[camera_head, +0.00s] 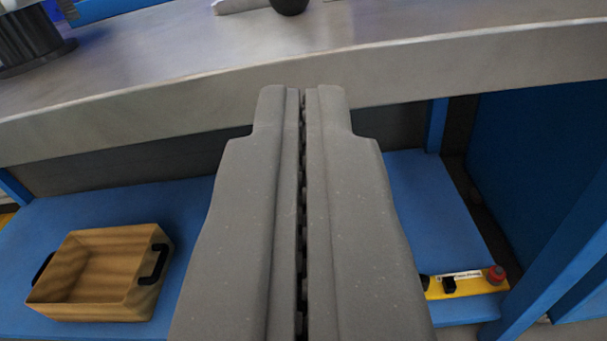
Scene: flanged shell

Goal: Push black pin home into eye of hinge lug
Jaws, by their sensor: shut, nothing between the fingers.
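My gripper (302,92) is shut and empty, its two grey fingers side by side in the middle of the view. The fingertips overlap the front edge of the grey metal bench top in the picture. A black rounded object (290,4) shows at the top edge, cut off by the frame. It stands beside a light grey flat piece (240,5), also cut off. I cannot tell whether these are the black pin and the hinge lug. No eye of a lug is visible.
The metal bench top (160,60) crosses the view. A black cylindrical part (28,38) stands at its left. On the blue lower shelf (190,205) are a wooden box (105,240) with black handles and a yellow control box (465,285) with a red button. The bench middle looks clear.

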